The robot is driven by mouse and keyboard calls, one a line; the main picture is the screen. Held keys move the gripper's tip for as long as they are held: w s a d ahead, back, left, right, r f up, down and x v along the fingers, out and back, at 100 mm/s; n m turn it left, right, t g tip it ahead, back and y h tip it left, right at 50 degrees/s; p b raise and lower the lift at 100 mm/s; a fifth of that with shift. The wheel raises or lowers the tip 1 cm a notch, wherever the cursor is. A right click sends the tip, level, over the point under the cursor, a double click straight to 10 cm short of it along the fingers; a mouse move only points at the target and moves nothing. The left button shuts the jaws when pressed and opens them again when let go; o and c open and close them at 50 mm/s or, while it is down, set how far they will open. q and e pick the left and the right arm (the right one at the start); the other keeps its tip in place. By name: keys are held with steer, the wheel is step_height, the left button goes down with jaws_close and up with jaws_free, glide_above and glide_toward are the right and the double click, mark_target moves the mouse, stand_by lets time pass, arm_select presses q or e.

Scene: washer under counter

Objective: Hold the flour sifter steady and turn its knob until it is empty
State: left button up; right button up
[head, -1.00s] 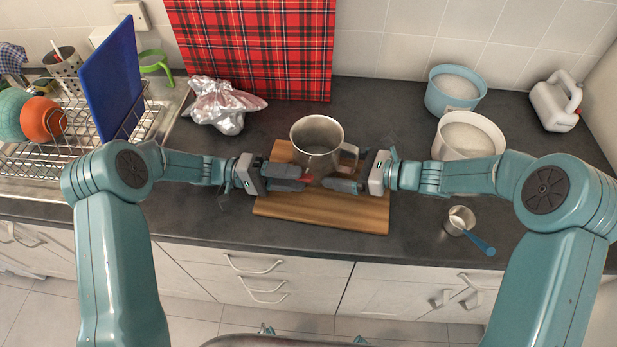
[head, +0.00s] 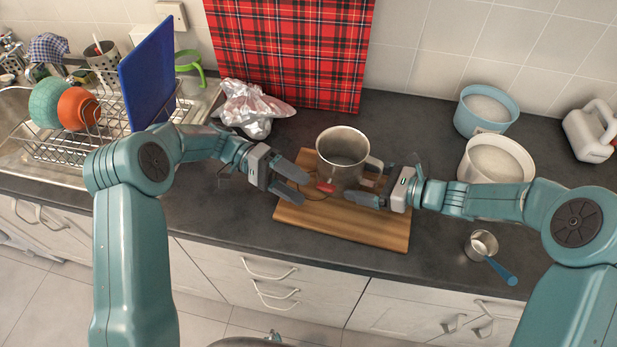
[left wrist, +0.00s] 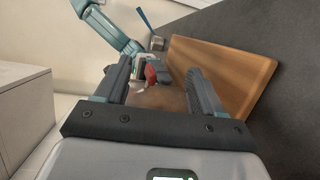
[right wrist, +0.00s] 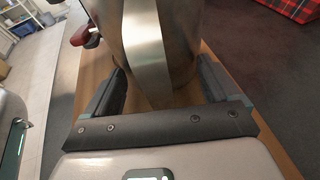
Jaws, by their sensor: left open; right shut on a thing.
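The metal flour sifter (head: 342,150) stands upright on the wooden board (head: 345,238), its handle to the right. Its red knob (head: 325,187) is on the front side, low on the body. My right gripper (head: 368,190) is shut on the sifter's handle; the right wrist view shows the flat metal handle strip (right wrist: 146,50) between the fingers. My left gripper (head: 288,184) is open and empty, left of the knob and apart from it. In the left wrist view the red knob (left wrist: 151,74) shows beyond the open fingers. The inside of the sifter is hard to make out.
Two tubs of white powder, one blue (head: 486,112) and one white (head: 496,162), stand at the right. A measuring cup with a blue handle (head: 481,246) lies in front of them. A crumpled bag (head: 250,105) and a dish rack (head: 75,145) are at the left.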

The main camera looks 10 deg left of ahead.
mark_target(327, 186)
arm_select(q)
steer(key=w+d+r+t+y, duration=0.1)
steer(key=d+r+t+y, duration=0.2)
steer(key=r+y, duration=0.4)
steer(key=d+r+t+y, duration=0.2)
steer(key=r+y, duration=0.5)
steer(key=f, duration=0.3)
steer(key=d+f, duration=0.1)
steer(key=f, duration=0.7)
steer(key=shift+s+d+f, duration=0.1)
steer(key=shift+d+f, duration=0.1)
steer(key=shift+f, duration=0.05)
steer(key=c, duration=1.1)
